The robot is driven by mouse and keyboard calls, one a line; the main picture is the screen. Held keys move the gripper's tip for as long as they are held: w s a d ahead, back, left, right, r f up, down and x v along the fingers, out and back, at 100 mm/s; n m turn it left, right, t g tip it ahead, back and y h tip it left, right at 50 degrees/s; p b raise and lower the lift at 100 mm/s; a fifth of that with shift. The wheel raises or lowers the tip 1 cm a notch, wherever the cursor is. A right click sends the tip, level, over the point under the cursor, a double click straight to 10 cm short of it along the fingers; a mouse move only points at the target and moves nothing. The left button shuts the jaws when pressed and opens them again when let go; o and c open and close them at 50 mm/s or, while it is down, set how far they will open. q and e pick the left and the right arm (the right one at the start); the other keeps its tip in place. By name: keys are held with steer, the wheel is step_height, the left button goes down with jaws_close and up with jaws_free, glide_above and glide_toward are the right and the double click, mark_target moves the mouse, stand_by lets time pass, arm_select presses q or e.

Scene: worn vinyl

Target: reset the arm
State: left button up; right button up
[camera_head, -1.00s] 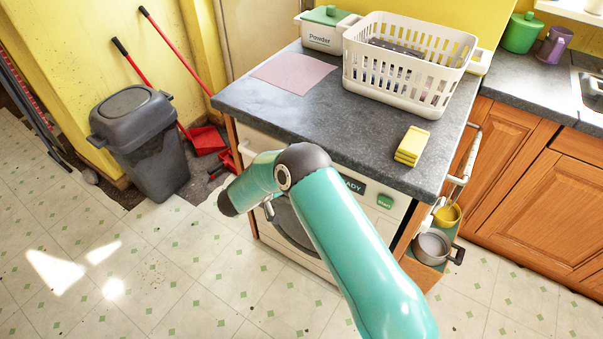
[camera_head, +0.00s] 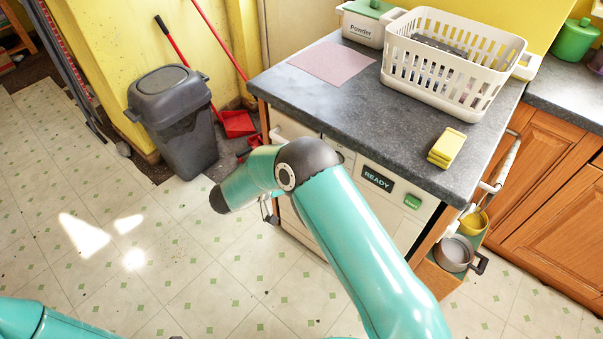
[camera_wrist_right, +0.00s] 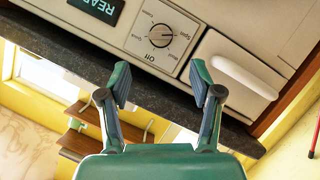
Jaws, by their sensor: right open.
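My right arm (camera_head: 340,225) reaches up from the bottom in the head view, bent at a dark elbow joint, in front of the washing machine (camera_head: 330,160). Its gripper is mostly hidden behind the arm there. In the right wrist view my right gripper (camera_wrist_right: 160,84) is open, with nothing between its fingers. Beyond the fingers are the machine's dial (camera_wrist_right: 160,36) and white drawer handle (camera_wrist_right: 243,76), seen upside down. A teal link of mine shows at the lower left of the head view; my left gripper is out of view.
The grey worktop (camera_head: 350,100) above the machine carries a white basket (camera_head: 400,77), a pink cloth (camera_head: 332,63), a powder box (camera_head: 365,30) and yellow sponges (camera_head: 447,147). A grey bin (camera_head: 175,118) stands left. Open floor (camera_head: 110,210) lies at left.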

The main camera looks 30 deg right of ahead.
steer(key=shift+d, duration=0.1)
steer(key=s+d+f+n+t+y, duration=0.3)
steer(key=d+f+n+y, duration=0.15)
steer(key=d+f, duration=0.35)
steer(key=s+a+f+n+t+y, duration=0.1)
steer(key=s+a+f+n+y, duration=0.2)
steer(key=s+a+f+y, duration=0.3)
steer(key=s+a+f+g+y, duration=0.3)
steer(key=s+a+g+y, duration=0.3)
steer(key=s+a, duration=1)
steer(key=shift+s+y, duration=0.65)
steer(key=shift+y, duration=0.1)
steer(key=shift+a, duration=0.1)
